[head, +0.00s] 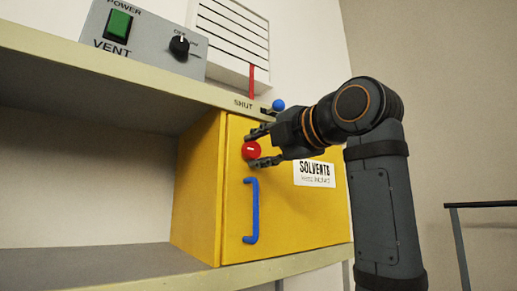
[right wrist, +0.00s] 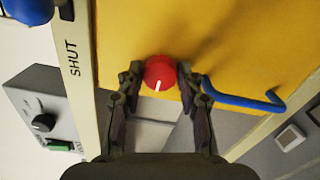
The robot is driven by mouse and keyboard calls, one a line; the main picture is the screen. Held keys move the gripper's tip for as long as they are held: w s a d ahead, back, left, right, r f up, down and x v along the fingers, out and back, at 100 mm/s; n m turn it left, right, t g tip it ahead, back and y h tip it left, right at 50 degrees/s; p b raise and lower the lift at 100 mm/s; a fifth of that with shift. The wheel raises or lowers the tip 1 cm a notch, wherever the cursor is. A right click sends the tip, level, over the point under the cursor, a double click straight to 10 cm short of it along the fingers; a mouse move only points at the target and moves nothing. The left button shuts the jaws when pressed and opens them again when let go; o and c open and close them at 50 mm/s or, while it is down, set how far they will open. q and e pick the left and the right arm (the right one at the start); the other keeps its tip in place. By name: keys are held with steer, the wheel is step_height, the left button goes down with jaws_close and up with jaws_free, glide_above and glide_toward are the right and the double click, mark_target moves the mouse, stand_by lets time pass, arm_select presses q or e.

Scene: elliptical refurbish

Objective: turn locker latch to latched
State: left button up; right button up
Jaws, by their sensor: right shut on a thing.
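The yellow locker (head: 200,190) stands on a shelf with its door (head: 290,215) closed flush. The locker latch is a round red knob (head: 251,150) near the door's left edge, above the blue handle (head: 251,212). A short white mark shows on the knob; in the right wrist view the knob (right wrist: 160,72) has this mark pointing toward the gripper's palm. My right gripper (head: 259,148) comes from the right, its two fingers shut on the knob's sides. The fingertips also show in the right wrist view (right wrist: 160,78). My left gripper is in neither view.
Above the locker is a shelf edge (head: 130,75) marked SHUT, with a blue ball knob (head: 278,105) close above my right gripper. A grey VENT box (head: 143,40) and a white louvred panel (head: 228,45) with a red strip stand higher. The left shelf bay is empty.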

steer(key=o, duration=1.2)
steer(key=shift+d, duration=0.1)
steer(key=v, duration=1.1)
steer(key=shift+s+d, duration=0.15)
steer(key=shift+s, duration=0.2)
